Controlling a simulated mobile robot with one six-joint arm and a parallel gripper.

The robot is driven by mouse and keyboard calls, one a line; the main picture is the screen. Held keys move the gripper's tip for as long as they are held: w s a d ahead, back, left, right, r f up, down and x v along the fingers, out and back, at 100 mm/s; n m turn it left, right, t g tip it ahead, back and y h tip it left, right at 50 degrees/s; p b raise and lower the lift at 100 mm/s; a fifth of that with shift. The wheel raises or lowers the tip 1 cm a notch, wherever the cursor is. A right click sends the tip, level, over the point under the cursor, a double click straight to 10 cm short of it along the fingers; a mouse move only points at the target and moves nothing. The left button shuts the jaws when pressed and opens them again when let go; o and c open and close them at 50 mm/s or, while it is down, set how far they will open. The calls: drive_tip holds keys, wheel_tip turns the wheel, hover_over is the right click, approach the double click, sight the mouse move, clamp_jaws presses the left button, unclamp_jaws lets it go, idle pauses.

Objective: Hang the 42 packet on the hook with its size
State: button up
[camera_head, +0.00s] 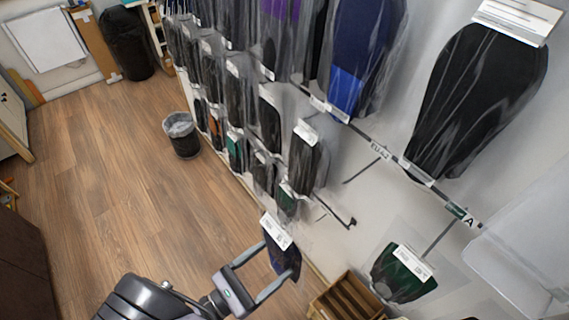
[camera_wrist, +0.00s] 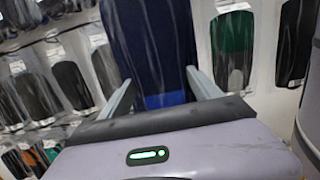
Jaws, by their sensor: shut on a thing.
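My gripper (camera_head: 277,258) is shut on a dark blue packet (camera_head: 284,264) with a white header card (camera_head: 275,231); the size print on it is too small to read. In the wrist view, a navy packet (camera_wrist: 150,40) with a bright blue lower band stands between the fingers of my gripper (camera_wrist: 160,88). The held packet is low in front of the wall, left of the empty hooks. A rail tag that seems to read EU 42 (camera_head: 380,151) sits by a bare hook (camera_head: 363,171). Another bare hook (camera_head: 337,215) is lower left.
Rows of hanging packets (camera_head: 235,90) fill the wall to the left. A green packet (camera_head: 403,275) hangs at lower right, and a large black one (camera_head: 480,95) at upper right. A wooden box (camera_head: 345,298) stands below. A bin (camera_head: 181,134) is on the otherwise open floor.

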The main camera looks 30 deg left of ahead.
drive_tip(key=s+a+r+n+g+y+p, duration=0.1)
drive_tip(key=a+r+y+p, duration=0.25)
drive_tip(key=r+p, duration=1.35)
drive_tip(key=s+a+r+n+g+y+p, duration=0.15)
drive_tip(key=a+r+p, duration=0.35)
drive_tip(key=r+p, duration=1.2)
drive_tip(key=w+d+r+b, duration=0.3)
drive_tip(key=w+r+b, duration=0.3)
drive_tip(key=b, duration=0.3)
drive_tip(key=shift+w, duration=0.8)
drive_tip(key=shift+d+t, duration=0.15)
drive_tip(key=shift+t, duration=0.1)
